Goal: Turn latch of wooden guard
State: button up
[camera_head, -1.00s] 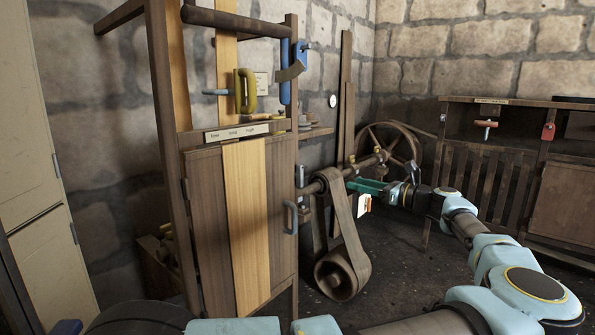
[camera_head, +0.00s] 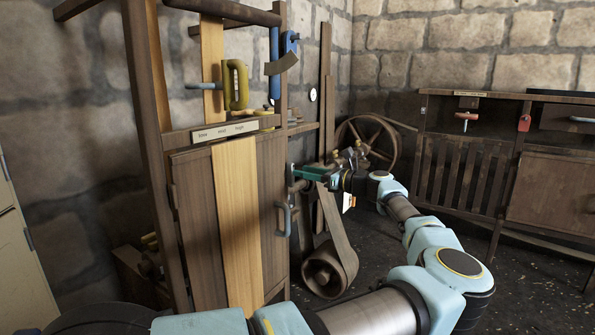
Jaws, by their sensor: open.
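The wooden guard (camera_head: 240,225) is an upright plank door, dark with one pale board, hung in a timber frame and standing closed. A blue-grey handle (camera_head: 284,218) is on its right side. My gripper (camera_head: 295,180), with a teal body, is open beside the guard's upper right edge, above the handle. Its fingertips are at the frame's right post, where a small grey latch showed earlier. The latch is now mostly hidden by the fingers. I cannot tell whether the fingers touch it.
A brown belt (camera_head: 341,245) runs down to a low pulley (camera_head: 324,273) right of the guard. A spoked flywheel (camera_head: 366,145) stands behind my gripper. A yellow-handled lever (camera_head: 235,85) is above the guard. A wooden cabinet (camera_head: 470,165) stands at right.

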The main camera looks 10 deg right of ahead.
aim_at(290, 174)
jog(key=shift+x, duration=1.55)
grip_shut()
